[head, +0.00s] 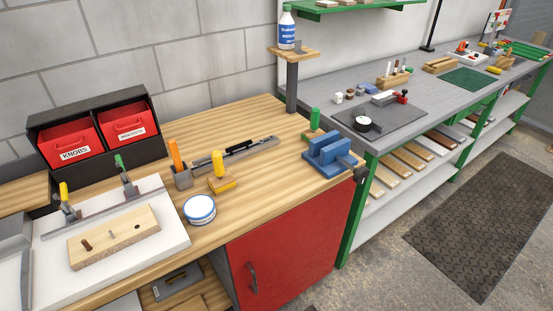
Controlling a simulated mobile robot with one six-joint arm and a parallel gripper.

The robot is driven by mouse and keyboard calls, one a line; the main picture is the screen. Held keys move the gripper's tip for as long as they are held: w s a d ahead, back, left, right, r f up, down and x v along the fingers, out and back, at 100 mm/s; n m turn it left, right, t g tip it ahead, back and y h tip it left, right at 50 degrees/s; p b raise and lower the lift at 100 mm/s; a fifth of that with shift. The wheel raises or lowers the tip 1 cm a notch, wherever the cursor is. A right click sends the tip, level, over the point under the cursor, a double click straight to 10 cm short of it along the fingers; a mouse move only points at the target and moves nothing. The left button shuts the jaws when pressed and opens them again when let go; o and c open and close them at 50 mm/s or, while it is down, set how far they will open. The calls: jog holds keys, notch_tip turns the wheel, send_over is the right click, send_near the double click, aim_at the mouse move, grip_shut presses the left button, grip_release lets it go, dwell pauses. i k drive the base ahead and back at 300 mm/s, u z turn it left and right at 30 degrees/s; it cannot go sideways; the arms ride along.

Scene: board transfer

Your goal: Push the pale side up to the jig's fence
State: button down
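The pale side (100,253) is a light wooden board lying flat on the white jig base (172,253) at the lower left of the head view. A dark brown peg, a small light-coloured pin and a dark hole show on its top. The jig's fence (95,211) is a grey strip along the back of the base, with toggle clamps on it, one yellow-handled (65,197) and one green-handled (121,165). A strip of white base shows between board and fence, so they stand apart. My gripper is not in view.
A blue vise (330,155) sits at the bench's right end.

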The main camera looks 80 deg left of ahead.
aim_at(105, 240)
jog(key=u, duration=1.2)
jog(key=k, duration=0.1)
jog(key=u, duration=3)
jog(key=i, duration=1)
jog(key=u, duration=0.15)
jog(key=k, duration=0.9)
jog(key=z, duration=0.15)
jog(key=i, duration=0.65)
